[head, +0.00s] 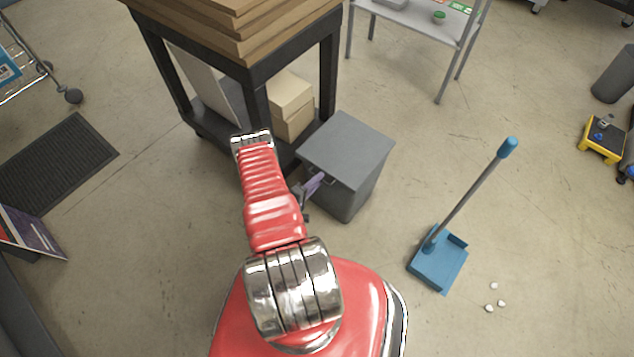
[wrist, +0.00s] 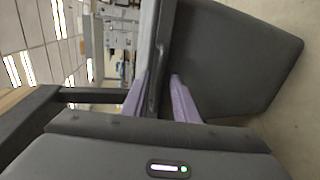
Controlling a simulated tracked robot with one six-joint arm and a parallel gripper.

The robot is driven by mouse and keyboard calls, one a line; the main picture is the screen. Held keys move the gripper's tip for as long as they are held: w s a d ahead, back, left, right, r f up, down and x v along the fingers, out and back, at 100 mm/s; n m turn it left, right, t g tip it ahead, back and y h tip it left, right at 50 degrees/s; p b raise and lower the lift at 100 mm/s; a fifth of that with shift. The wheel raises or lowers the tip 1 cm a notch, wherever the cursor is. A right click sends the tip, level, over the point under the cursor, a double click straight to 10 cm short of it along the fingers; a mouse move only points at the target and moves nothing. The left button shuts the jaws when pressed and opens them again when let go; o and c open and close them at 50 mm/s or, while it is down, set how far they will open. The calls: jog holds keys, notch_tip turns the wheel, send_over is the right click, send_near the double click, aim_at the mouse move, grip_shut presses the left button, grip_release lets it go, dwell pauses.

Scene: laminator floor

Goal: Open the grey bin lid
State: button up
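The grey bin (head: 362,190) stands on the floor beside the black cart, and its flat lid (head: 345,145) lies shut on top. My gripper (head: 314,184) is at the lid's near left edge, by a small handle, partly hidden by my arm. In the wrist view, the bin body (wrist: 235,60) is at the right and the lid's edge runs near the picture's middle. The two purple fingers of my gripper (wrist: 158,78) stand apart, one on each side of this edge. I cannot see clear contact.
The black cart (head: 262,90) with boards on top and boxes below stands close to the bin's left. A blue dustpan (head: 438,262) with an upright handle stands to the right, near several small white bits (head: 493,302). Floor between bin and dustpan is clear.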

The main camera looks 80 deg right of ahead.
jog(key=shift+c, duration=0.2)
grip_shut()
dwell(0.5)
